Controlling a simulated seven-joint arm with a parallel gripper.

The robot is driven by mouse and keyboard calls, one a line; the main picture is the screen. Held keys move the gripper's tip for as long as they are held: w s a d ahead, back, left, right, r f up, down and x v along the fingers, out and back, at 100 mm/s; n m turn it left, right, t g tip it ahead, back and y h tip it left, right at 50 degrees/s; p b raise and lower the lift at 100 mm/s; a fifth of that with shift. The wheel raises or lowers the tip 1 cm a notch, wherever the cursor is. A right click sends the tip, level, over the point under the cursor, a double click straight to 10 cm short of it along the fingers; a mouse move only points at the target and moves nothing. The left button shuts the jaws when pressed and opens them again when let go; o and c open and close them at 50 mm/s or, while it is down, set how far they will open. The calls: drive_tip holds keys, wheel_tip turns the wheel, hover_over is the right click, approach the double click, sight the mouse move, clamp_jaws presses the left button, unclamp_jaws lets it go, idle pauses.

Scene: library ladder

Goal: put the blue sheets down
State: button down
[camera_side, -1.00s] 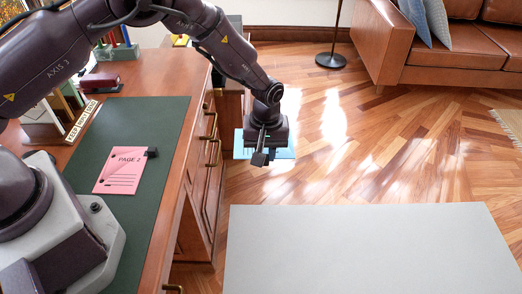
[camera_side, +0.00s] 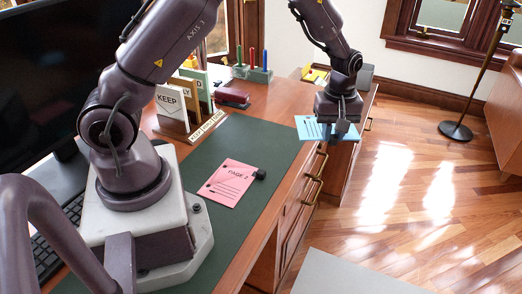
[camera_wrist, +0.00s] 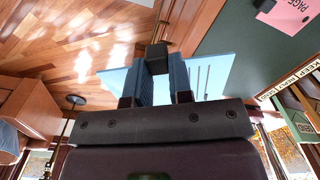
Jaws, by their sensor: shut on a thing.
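The blue sheets (camera_side: 312,127), with printed lines, hang level in my gripper (camera_side: 341,132), at the desk's right edge in the side view. My gripper is shut on them; in the wrist view a black clip-like block (camera_wrist: 157,57) sits between the fingertips, and the sheets (camera_wrist: 207,74) spread out on both sides. Their height over the desk edge is hard to tell. A pink sheet marked PAGE (camera_side: 231,183), with a black clip at its corner, lies on the green desk mat (camera_side: 262,143).
The wooden desk (camera_side: 285,205) has drawers with brass handles on its right side. Upright folders (camera_side: 178,105), a red stapler (camera_side: 232,97) and a pen holder (camera_side: 253,74) stand toward the back. Bare mat surrounds the pink sheet. A grey surface (camera_side: 345,275) lies at the lower right.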

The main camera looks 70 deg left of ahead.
drive_tip(key=s+a+r+n, duration=0.4)
drive_tip(key=s+a+n, duration=0.25)
drive_tip(key=s, duration=0.55)
drive_tip(key=s+f+n, duration=0.2)
drive_tip(key=s+n, duration=0.4)
drive_tip(key=s, duration=0.4)
hover_over(273, 154)
drive_tip(key=f, duration=0.9)
drive_tip(key=shift+s+d+f, duration=0.15)
drive_tip(key=shift+s, duration=0.1)
drive_tip(key=shift+w+f, duration=0.15)
drive_tip(key=shift+f, duration=0.1)
drive_tip(key=shift+w+f, duration=0.15)
drive_tip(key=shift+f, duration=1.5)
